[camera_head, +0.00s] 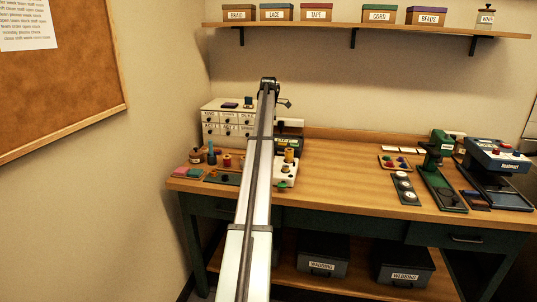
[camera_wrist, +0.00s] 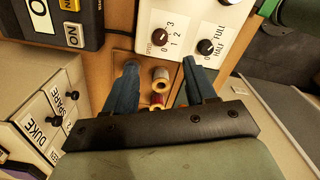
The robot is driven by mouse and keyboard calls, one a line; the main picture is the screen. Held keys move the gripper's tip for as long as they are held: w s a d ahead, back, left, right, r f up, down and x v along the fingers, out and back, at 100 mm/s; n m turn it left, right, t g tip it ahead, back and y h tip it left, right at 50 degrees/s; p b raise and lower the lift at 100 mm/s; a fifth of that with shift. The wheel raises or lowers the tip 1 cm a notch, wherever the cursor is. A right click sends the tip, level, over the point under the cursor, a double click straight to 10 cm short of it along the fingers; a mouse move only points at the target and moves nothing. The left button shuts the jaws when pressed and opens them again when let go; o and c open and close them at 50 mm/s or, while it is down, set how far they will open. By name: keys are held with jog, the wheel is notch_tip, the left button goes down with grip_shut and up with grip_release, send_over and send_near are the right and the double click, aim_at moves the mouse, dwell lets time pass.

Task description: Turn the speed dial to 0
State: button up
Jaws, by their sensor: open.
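In the wrist view a white panel (camera_wrist: 183,22) shows at the top, with two dark round knobs. The left knob (camera_wrist: 159,37) has the numbers 0, 1, 2 and 3 around it. The right knob (camera_wrist: 206,47) is marked HALF and FULL. In the head view my arm hides part of the white machine (camera_head: 286,169) on the table.
Spools (camera_wrist: 160,77) show between my fingers. A labelled drawer cabinet (camera_wrist: 32,122) is at left in the wrist view, with a dark box (camera_wrist: 58,24) above. The wooden table (camera_head: 335,165) has a clear middle; a green press (camera_head: 437,150) stands further right.

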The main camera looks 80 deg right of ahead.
notch_tip(320, 180, down, 12)
jog(key=shift+r, duration=0.1)
dwell(0.4)
grip_shut()
dwell(0.5)
